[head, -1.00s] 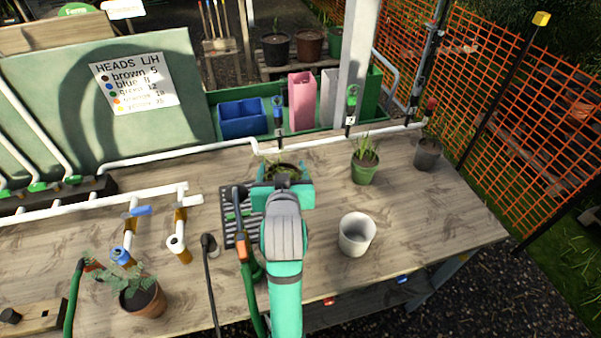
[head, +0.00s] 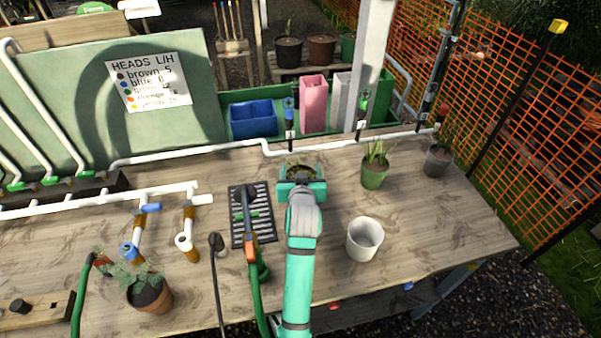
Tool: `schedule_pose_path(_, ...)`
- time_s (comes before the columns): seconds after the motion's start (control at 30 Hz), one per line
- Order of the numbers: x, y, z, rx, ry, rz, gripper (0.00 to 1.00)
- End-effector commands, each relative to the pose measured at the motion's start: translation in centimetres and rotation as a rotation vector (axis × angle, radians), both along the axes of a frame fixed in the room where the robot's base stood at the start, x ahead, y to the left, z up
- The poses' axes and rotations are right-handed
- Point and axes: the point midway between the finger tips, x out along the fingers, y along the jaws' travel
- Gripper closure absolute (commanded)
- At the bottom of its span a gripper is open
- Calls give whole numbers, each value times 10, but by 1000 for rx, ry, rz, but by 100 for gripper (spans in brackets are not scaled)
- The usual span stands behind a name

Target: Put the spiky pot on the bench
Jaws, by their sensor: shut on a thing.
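My gripper (head: 301,182) is in the head view above the middle of the wooden bench, just right of the black slotted grate. Its teal jaws are shut on a plant pot (head: 298,171); dark soil and a few thin green leaves show between them. My gripper and wrist hide the pot's wall and base, so I cannot tell whether it touches the bench (head: 430,225). I take this to be the spiky pot, though its leaves show only in part.
A green pot with upright leaves (head: 375,170) and a grey pot (head: 438,160) stand to the right. An empty white pot (head: 365,238) stands nearer. A slotted grate (head: 262,228), hoses and pipes lie left. A terracotta pot (head: 152,296) stands front left. Bare bench lies at right.

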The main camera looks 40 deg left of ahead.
Motion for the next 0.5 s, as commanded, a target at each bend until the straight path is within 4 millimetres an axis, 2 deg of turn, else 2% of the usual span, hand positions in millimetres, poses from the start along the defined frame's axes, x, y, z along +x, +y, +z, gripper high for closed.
schedule_pose_path(0.1,0,0,-10,1,-1,0,63)
schedule_pose_path(0.43,0,0,-12,1,-1,0,63)
schedule_pose_path(0.47,0,0,-13,0,0,0,31)
schedule_pose_path(0.5,0,0,-13,0,0,0,21)
